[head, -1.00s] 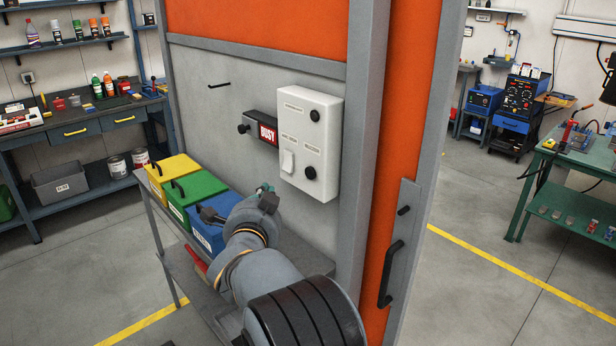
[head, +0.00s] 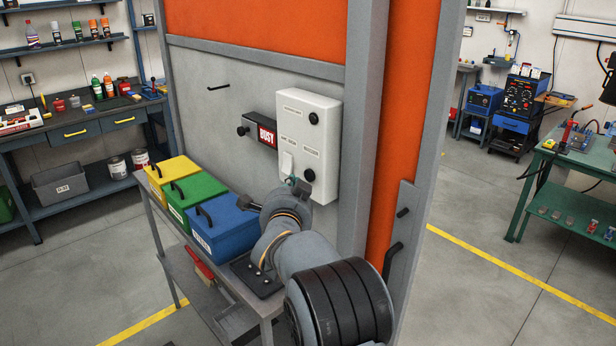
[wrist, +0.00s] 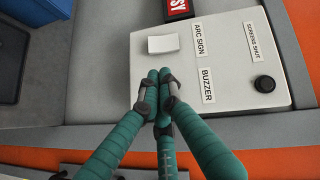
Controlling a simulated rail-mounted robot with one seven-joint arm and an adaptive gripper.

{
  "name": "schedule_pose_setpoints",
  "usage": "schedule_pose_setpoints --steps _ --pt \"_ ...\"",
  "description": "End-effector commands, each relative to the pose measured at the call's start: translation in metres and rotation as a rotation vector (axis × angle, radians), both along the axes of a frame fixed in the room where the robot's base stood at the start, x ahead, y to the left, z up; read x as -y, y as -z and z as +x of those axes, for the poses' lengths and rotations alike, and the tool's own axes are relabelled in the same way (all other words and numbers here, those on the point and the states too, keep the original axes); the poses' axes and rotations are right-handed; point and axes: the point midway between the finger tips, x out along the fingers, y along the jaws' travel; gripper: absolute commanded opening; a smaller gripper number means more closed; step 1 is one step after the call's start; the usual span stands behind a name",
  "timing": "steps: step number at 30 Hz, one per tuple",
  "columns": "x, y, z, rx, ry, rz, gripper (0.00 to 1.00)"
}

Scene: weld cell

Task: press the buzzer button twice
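The white control box (head: 322,140) is on the grey wall panel. Its buzzer button (head: 309,175) is the round black lower one, under the BUZZER label (head: 311,152); the label also shows in the wrist view (wrist: 207,86). My gripper (head: 293,183) is just left of and slightly below this button in the head view. In the wrist view the teal fingers of my gripper (wrist: 159,77) are together with nothing between them, tips in front of the box. They hide the place of the buzzer button there. I cannot tell whether the tips touch anything.
A white rocker switch (head: 288,162) and a second black button (head: 314,118) are on the same box. The BUSY sign (head: 267,135) is left of it. Yellow (head: 172,172), green (head: 196,196) and blue (head: 222,228) bins stand on a shelf at left.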

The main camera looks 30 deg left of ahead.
Motion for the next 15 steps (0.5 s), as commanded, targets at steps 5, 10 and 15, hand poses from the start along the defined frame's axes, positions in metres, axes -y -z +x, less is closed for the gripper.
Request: schedule_pose_setpoints --steps 5,10,15 --pt "0.002 0.0007 0.009 0.0 -0.001 -0.001 0.0" --pt "0.0026 0.0001 0.011 0.001 -0.002 -0.001 0.0" --pt "0.0027 0.0001 0.0109 0.001 -0.001 -0.002 0.0"
